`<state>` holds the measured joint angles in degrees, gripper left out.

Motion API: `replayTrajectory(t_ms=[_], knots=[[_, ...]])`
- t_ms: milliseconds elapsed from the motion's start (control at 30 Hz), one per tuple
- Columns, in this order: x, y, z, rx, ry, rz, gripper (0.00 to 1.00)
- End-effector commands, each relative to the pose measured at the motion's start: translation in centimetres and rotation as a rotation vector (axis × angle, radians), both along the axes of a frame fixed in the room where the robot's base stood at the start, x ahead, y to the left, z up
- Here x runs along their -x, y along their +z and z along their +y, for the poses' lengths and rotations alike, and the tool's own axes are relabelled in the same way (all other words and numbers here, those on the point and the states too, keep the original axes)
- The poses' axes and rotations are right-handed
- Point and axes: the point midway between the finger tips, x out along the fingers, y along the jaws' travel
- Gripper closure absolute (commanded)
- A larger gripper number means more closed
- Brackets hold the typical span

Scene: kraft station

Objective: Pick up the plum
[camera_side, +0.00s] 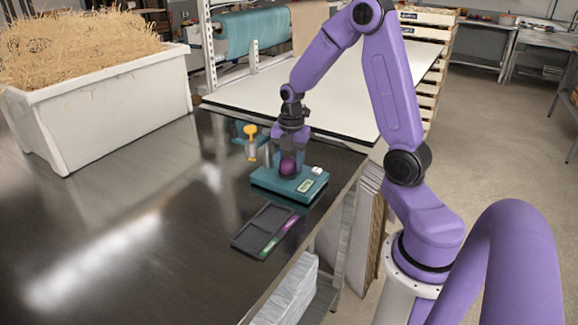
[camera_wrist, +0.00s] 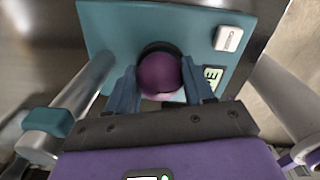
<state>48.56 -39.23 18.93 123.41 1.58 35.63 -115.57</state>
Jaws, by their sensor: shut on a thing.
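The plum (camera_side: 287,168) is a round, dark purple fruit on a teal scale-like device (camera_side: 262,181). In the wrist view the plum (camera_wrist: 160,75) sits between the two fingers of my gripper (camera_wrist: 161,88), over a dark round spot on the teal device (camera_wrist: 105,28). My gripper (camera_side: 288,160) points down and is shut on the plum from both sides. The plum is at or just above the device's top; I cannot tell whether they touch. The fingers hide part of its sides.
A dark tray (camera_side: 250,229) with a green and purple strip lies in front of the device. A yellow-topped object (camera_side: 250,131) stands behind it to the left. A white tub of shredded paper (camera_side: 120,95) is at the back left.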

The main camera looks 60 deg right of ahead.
Motion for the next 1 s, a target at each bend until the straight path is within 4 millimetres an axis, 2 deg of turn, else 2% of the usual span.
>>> replayTrajectory(t_ms=[267,367,500,667,900,1000], knots=[[-0.1,0.5,0.0,0.0,0.0,-0.002,0.79],[-0.1,1.3,0.0,0.001,0.001,-0.004,0.79],[-0.1,3.5,0.0,0.001,0.0,-0.007,0.79],[1.8,5.5,0.7,0.001,0.0,-0.005,0.79],[4.8,9.3,1.8,0.001,0.002,-0.008,0.79],[6.6,10.0,2.5,0.0,0.002,-0.004,0.79]])
